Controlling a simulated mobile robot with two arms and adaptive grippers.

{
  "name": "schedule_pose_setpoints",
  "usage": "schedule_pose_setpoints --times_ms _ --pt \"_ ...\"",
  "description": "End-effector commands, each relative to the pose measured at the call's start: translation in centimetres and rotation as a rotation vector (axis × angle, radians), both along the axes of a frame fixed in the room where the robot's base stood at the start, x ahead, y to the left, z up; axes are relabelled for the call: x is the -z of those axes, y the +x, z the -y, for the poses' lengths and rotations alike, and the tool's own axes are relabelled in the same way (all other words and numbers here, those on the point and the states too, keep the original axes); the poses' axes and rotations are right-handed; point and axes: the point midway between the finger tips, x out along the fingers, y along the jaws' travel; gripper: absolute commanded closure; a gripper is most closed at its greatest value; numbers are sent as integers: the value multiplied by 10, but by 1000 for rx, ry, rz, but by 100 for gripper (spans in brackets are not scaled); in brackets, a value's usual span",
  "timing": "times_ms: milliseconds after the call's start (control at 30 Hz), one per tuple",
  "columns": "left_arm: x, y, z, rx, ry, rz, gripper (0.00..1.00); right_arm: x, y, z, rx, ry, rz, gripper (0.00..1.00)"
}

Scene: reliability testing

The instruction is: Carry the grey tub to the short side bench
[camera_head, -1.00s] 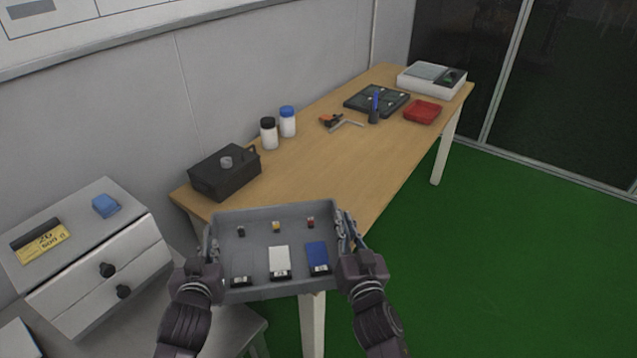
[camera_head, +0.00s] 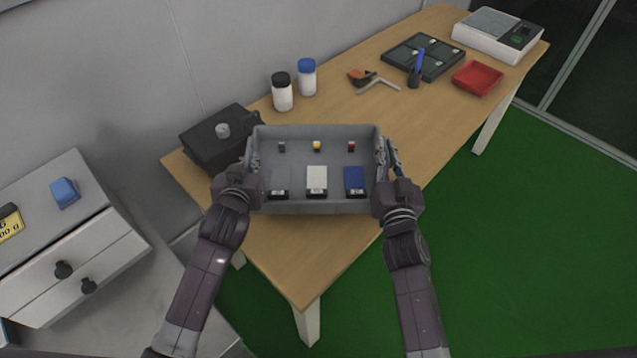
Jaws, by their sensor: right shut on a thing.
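The grey tub (camera_head: 315,207) is held level over the near end of the wooden bench (camera_head: 300,255). It holds three small pieces at the back, with grey, yellow and red colours, and three flat boxes in front, one dark, one white and one blue. My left gripper (camera_head: 250,167) is shut on the tub's left side wall. My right gripper (camera_head: 386,163) is shut on its right side wall. The fingertips are partly hidden by the walls. A grey surface (camera_head: 135,290) at the lower left carries a drawer unit; I cannot tell whether it is the short side bench.
A dark box (camera_head: 205,135) with a knob stands close behind the tub's left corner. Two white bottles (camera_head: 283,95) stand behind it. Tools, a dark tray, a red tray (camera_head: 477,79) and a scale (camera_head: 500,35) lie further back. The drawer unit (camera_head: 75,255) has a blue block on top. Green floor is clear at right.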

Motion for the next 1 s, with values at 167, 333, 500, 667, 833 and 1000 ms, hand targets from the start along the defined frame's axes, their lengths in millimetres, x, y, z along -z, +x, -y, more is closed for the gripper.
schedule_pose_setpoints --times_ms 167,333,500,667,833,1000 --pt "-1 0 4 6 -7 2 100 -2 0 -5 -7 6 4 100" --pt "-1 0 4 6 -7 2 100 -2 0 -5 -7 6 4 100" --pt "2 0 4 7 -7 2 100 1 0 -5 -7 6 4 100" --pt "8 0 4 7 -7 2 100 6 0 -5 -7 6 4 100" --pt "17 0 4 7 -7 2 100 15 0 -5 -7 6 4 100" --pt "26 0 5 7 -7 2 100 25 0 -5 -8 6 5 100"
